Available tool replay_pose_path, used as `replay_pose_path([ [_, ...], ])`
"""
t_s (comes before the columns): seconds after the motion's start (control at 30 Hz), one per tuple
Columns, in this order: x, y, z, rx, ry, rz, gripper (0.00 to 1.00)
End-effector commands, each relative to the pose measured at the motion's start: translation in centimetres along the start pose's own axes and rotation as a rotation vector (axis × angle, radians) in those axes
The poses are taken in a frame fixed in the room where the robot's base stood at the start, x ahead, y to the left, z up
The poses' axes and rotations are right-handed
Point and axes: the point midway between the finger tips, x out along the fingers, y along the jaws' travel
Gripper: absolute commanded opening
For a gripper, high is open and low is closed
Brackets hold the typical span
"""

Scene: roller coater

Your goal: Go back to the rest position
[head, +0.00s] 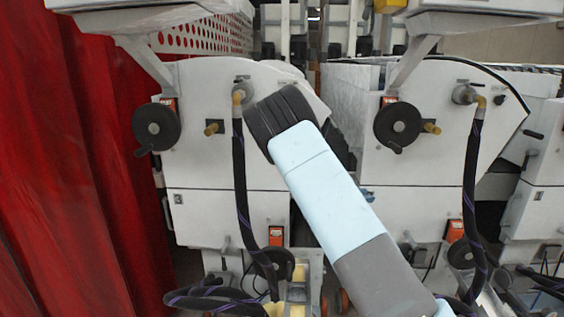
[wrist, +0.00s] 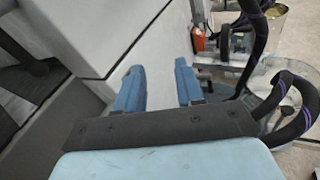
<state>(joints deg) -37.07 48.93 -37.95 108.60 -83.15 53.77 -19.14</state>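My gripper (wrist: 160,88) shows in the wrist view, with its two blue fingers apart and nothing between them. Beyond the fingers is a white machine panel (wrist: 150,40). In the head view my arm reaches up from the lower right across the middle, in front of the roller coater (head: 205,210). The gripper itself is hidden in the head view. I cannot tell whether the fingers touch the panel.
A red curtain (head: 70,170) hangs along the left. Black handwheels (head: 157,127) (head: 397,124) stick out of the machine's panels. A black hose (head: 240,180) hangs left of my arm and another hose (head: 470,190) hangs at the right. A thick hose (wrist: 295,105) loops right of the gripper.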

Motion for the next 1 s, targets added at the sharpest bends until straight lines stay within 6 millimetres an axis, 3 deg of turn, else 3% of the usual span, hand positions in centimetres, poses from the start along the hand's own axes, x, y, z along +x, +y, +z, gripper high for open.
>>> replay_pose_path([
  [0.1, 0.2, -2.5, 2.2, 0.119, 0.074, -0.089, 0.37],
  [0.47, -1.2, -9.3, 7.3, 0.455, 0.277, -0.333, 0.37],
  [1.0, -7.1, -18.2, 14.6, 0.925, 0.553, -0.645, 0.37],
])
